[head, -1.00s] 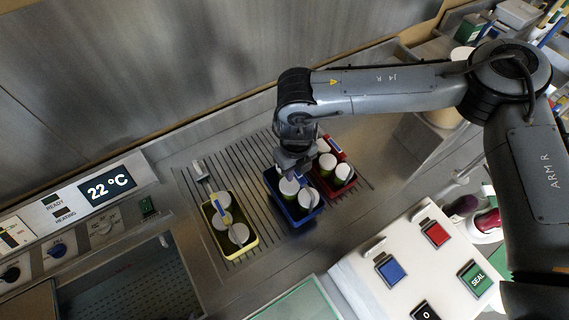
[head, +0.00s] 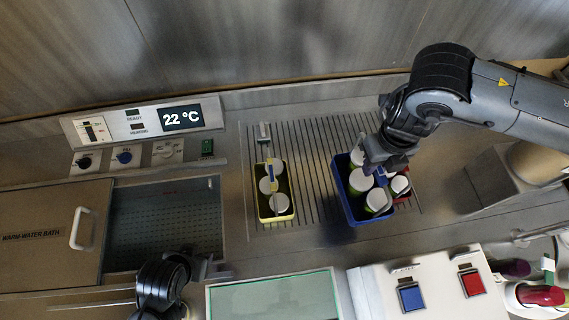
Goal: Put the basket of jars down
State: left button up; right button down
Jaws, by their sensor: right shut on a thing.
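A blue basket (head: 346,192) holds several white-lidded jars (head: 376,200) and is at the right part of the slatted drain rack (head: 315,190). My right gripper (head: 376,168) is over it, shut on it from above, and hides part of the jars. The basket overlaps a red basket (head: 407,199) behind its right side, most of which is hidden. It seems raised above the rack, but its underside is hidden. My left gripper (head: 222,268) is at the lower left, away from the baskets, beside the water bath; its finger gap is unclear.
A yellow basket (head: 261,200) of jars stands on the rack's left part. The warm water bath (head: 165,225) is at left, its lid (head: 50,235) slid left. A green-topped box (head: 270,300) and a button panel (head: 440,300) lie in front. Slats between yellow and blue are bare.

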jog(key=w+a+r+n, duration=0.1)
jog(key=a+r+n, duration=0.3)
jog(key=n, duration=1.1)
jog(key=w+a+r+n, duration=0.1)
jog(key=a+r+n, duration=0.4)
jog(key=a+n, duration=0.4)
jog(key=shift+n, duration=3.1)
jog(key=shift+a, duration=0.2)
